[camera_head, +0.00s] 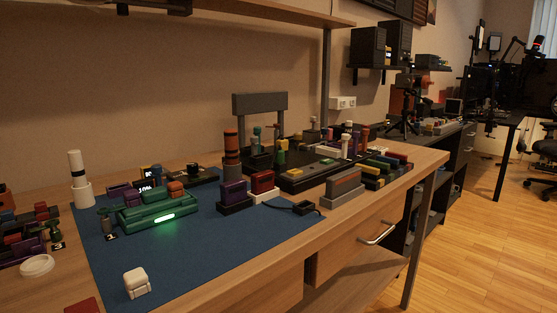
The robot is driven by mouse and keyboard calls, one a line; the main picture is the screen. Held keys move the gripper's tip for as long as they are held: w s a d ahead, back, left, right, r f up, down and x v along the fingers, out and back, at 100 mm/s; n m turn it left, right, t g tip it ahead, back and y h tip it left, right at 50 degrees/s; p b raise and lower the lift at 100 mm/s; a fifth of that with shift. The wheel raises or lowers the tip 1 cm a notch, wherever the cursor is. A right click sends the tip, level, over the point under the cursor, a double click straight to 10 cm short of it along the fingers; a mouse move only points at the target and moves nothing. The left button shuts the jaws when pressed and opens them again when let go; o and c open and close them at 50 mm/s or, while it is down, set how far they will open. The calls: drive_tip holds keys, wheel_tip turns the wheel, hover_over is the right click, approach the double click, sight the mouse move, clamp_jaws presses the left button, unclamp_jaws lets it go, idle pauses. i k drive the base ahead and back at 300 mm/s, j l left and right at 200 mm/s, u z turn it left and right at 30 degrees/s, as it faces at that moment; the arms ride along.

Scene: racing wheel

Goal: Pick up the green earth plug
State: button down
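I cannot tell for sure which thing is the green earth plug. A small green upright piece (281,156) stands on the dark tray at the back middle of the bench. A grey-green knobbed piece (257,138) stands just left of it. Another dark green knobbed piece (105,219) stands on the blue mat at the left, by a tag marked 1. A larger green housing (158,213) with a lit white-green strip lies on the mat beside it. My gripper is not in view.
The blue mat (190,270) has free room at its front. A white block (136,283) sits there. Purple (233,192) and red (262,182) blocks, an orange-banded column (231,150) and a grey block (344,186) crowd the middle. A white cylinder (78,178) stands at the left.

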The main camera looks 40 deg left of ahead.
sight(280, 158)
drive_tip(key=u, duration=1.65)
